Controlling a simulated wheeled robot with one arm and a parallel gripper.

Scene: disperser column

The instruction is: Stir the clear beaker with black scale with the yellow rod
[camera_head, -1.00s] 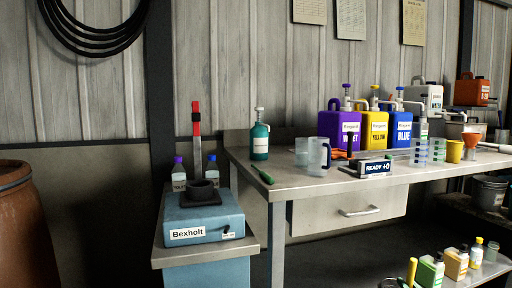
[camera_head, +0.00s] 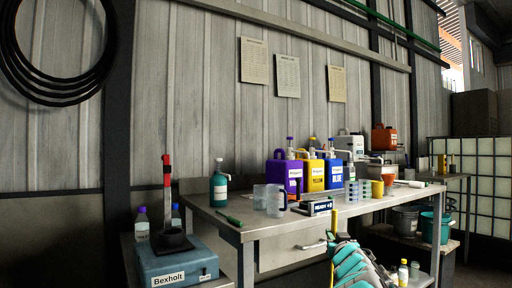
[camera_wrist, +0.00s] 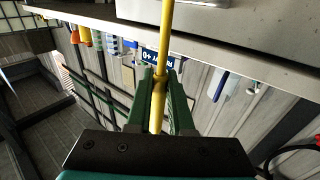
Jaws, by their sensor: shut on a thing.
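My gripper (camera_wrist: 161,84) is shut on the yellow rod (camera_wrist: 165,35), which runs lengthwise between its green fingers. In the head view, the rod (camera_head: 334,222) stands upright in front of the bench, right of the beakers and apart from them. Two clear vessels stand side by side on the bench: a left one (camera_head: 259,198) and a right one (camera_head: 273,203) with a dark handle. Scale marks are too small to read, so I cannot tell which has the black scale. I cannot see inside them.
The bench (camera_head: 236,228) also holds a teal bottle (camera_head: 219,190), a green item (camera_head: 229,217), a READY display (camera_head: 320,207) and violet, yellow and blue jugs behind. A blue Bexholt box (camera_head: 170,263) stands left. A bench drawer (camera_head: 290,250) is below the top.

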